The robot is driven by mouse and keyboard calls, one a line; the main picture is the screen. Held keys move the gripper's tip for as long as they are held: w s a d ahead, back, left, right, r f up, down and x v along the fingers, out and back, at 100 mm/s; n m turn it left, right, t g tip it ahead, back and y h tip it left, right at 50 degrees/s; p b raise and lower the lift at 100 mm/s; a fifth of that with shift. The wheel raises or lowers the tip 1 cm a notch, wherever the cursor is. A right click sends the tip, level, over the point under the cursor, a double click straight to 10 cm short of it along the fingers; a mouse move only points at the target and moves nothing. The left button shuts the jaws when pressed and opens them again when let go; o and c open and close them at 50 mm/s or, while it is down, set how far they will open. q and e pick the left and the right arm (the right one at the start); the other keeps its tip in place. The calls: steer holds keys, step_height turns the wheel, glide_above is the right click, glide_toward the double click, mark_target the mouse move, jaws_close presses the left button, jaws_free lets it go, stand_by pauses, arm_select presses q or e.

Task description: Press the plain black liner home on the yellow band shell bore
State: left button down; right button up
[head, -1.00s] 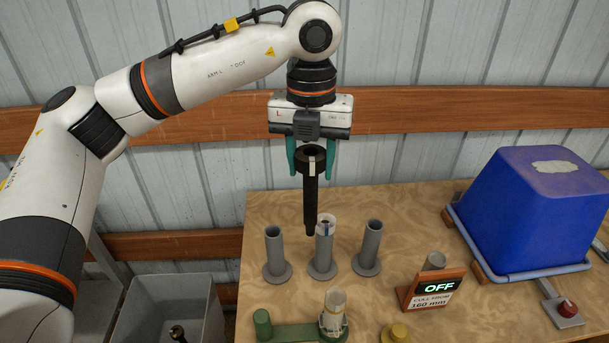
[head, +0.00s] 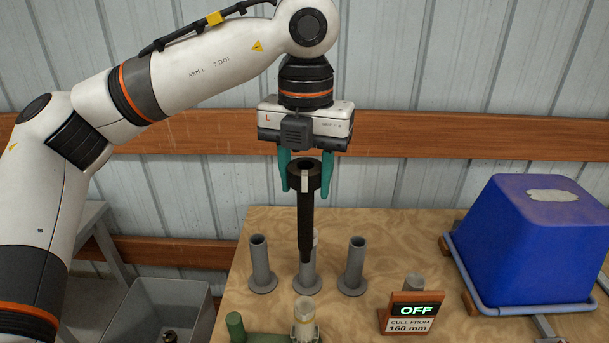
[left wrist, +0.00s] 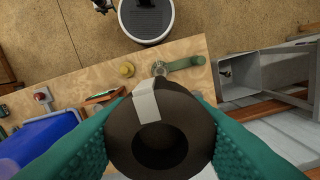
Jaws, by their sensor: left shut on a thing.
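My left gripper (head: 303,187), with teal fingers, is shut on the thick collar of a black stepped piece (head: 306,215), held upright with its narrow end down. The collar has a pale stripe and a round hole in its top, which also shows in the left wrist view (left wrist: 160,145). Its tip overlaps the middle grey post (head: 308,284) in the head view; I cannot tell whether they touch. I cannot make out a liner or yellow band clearly. My right gripper is not in view.
Two more grey posts stand left (head: 261,265) and right (head: 354,267) of the middle one. A sign (head: 408,312) reads OFF and "cull from 160 mm". A blue box (head: 535,240) is at the right. A grey bin (head: 165,310) stands left of the table.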

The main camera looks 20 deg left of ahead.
mark_target(305, 238)
arm_select(q)
steer(key=shift+f+b, duration=0.55)
steer(key=shift+f, duration=0.25)
step_height(305, 238, down, 3)
steer(key=b, duration=0.3)
steer(key=shift+a+f, duration=0.1)
steer(key=shift+f, duration=0.1)
step_height(305, 238, down, 5)
steer(key=b, duration=0.4)
steer(key=shift+f+b, duration=0.75)
steer(key=shift+f, duration=0.1)
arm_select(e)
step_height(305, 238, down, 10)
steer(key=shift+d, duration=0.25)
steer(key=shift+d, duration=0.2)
arm_select(q)
steer(key=shift+f+b, duration=0.1)
steer(key=shift+b, duration=0.2)
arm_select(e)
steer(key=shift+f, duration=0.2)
arm_select(q)
steer(key=shift+f, duration=0.1)
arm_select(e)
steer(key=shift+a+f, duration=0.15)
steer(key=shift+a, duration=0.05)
